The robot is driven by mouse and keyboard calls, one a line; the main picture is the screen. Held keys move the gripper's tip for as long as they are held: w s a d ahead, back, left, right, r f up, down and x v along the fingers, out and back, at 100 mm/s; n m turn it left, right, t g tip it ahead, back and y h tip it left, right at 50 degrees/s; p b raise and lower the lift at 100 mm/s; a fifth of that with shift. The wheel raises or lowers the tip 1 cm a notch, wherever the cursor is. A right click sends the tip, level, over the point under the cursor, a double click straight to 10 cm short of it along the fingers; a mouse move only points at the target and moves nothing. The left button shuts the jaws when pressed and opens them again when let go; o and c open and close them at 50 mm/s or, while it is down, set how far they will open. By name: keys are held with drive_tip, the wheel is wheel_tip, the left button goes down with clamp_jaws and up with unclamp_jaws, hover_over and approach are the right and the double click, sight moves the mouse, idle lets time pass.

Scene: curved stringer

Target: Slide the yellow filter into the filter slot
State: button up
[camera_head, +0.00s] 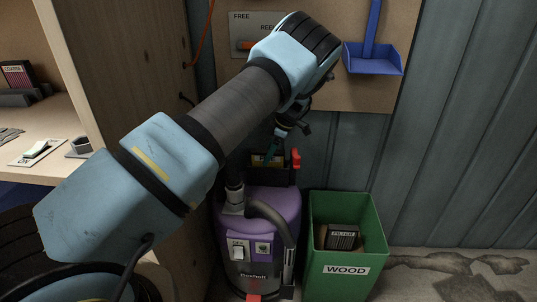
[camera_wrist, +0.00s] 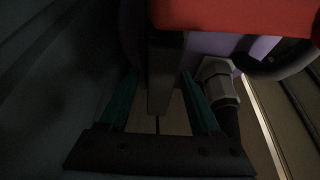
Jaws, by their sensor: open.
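A dark housing (camera_head: 282,177) with a red part (camera_head: 296,160) stands above the purple vacuum (camera_head: 270,203). A small yellow patch (camera_head: 258,159) shows at this housing, partly behind my gripper (camera_head: 271,152). It may be the yellow filter in the slot, but I cannot tell how deep it sits. In the wrist view, my gripper (camera_wrist: 160,105) is open, with its teal fingers apart. A dark grey bar (camera_wrist: 165,75) shows between them; I cannot tell if they touch it. A red part (camera_wrist: 235,15) fills the top of that view.
A green WOOD bin (camera_head: 324,285) holding a dark filter (camera_head: 342,237) stands right of the vacuum. A blue dustpan (camera_head: 373,60) hangs on the back board. A wooden shelf (camera_head: 55,125) with a filter marked COARSE (camera_head: 17,75) is at left. A hose (camera_head: 275,220) curves over the vacuum.

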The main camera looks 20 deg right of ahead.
drive_tip(key=b+v, duration=0.1)
drive_tip(key=v, duration=1.1)
drive_tip(key=shift+d, duration=0.1)
